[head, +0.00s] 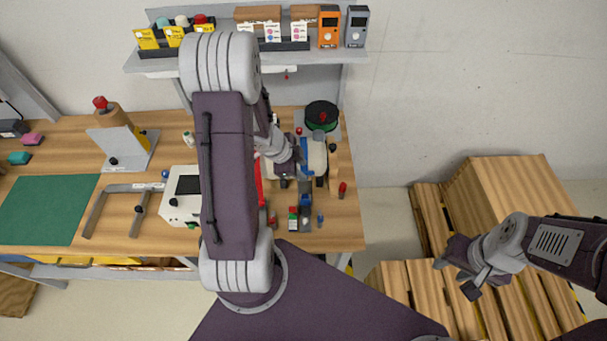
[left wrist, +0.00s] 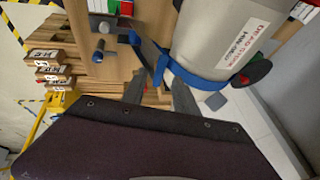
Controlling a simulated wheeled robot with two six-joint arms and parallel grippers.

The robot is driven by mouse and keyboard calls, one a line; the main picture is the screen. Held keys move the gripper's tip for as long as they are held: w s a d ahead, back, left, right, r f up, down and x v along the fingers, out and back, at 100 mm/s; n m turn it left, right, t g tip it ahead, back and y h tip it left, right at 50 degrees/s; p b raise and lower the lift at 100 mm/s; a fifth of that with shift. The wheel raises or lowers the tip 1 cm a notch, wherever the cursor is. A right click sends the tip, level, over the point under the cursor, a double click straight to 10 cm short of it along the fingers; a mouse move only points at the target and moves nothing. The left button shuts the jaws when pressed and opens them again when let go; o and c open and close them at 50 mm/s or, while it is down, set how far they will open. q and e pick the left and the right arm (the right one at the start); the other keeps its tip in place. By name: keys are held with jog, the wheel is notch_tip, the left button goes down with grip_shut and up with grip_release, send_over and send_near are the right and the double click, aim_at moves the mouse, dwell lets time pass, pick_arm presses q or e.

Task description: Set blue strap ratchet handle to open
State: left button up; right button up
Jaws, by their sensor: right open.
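The blue strap (left wrist: 205,82) wraps a grey body with a white label in the left wrist view. Part of the strap also shows as a blue band (head: 307,157) on the workbench in the head view. A grey metal fitting (left wrist: 103,27) lies by the strap's left end; I cannot tell whether it is the ratchet handle. My left gripper (left wrist: 160,78) has its fingers apart, with the strap just beyond the tips; contact is unclear. It is largely hidden by my arm in the head view (head: 296,167). My right gripper (head: 455,279) is open and empty, away from the bench.
Wooden crates (head: 510,190) stand at right, under my right gripper. A green reel (head: 321,115), small red-topped parts and a white box (head: 183,208) crowd the workbench (head: 60,170). A shelf (head: 155,66) with boxes and meters hangs above. A green mat (head: 45,210) lies at left.

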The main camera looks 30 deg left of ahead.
pick_arm(q)
jog(key=shift+w+f, duration=0.15)
jog(key=shift+f, duration=0.55)
jog(key=shift+s+a, duration=0.3)
jog(key=shift+a, duration=0.05)
jog(key=shift+d, duration=0.15)
jog(key=shift+w+d, duration=0.15)
jog(key=shift+w, duration=0.1)
grip_shut()
